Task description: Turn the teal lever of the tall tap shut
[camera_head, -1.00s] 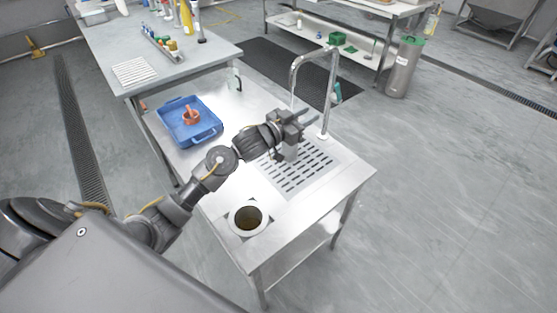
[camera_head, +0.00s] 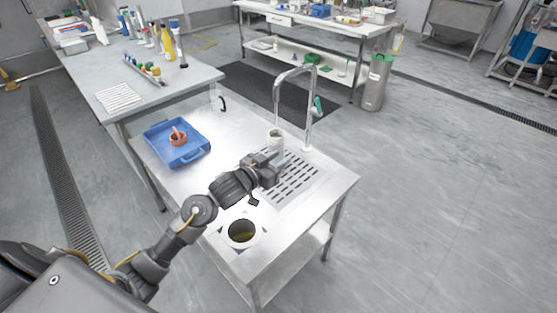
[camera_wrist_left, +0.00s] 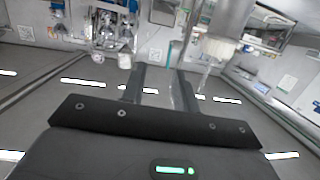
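The tall chrome tap (camera_head: 309,100) rises at the back right of the steel counter, its spout arching left and down. Its teal lever (camera_head: 317,106) is on the right side of the upright post. In the left wrist view, a narrow teal piece (camera_wrist_left: 175,52), likely the lever, shows beyond the fingers, with the spout end (camera_wrist_left: 222,40) at upper right and a pale streak below it. My left gripper (camera_head: 271,161) is over the slotted drain, left of the post and apart from the lever. Its fingers (camera_wrist_left: 161,80) are open and empty.
A pale cup (camera_head: 276,142) stands below the spout, close beyond my gripper. A blue tray (camera_head: 183,153) with a reddish-brown item (camera_head: 178,136) lies at the counter's left. A round hole (camera_head: 242,231) is at the front. Floor right of the counter is clear.

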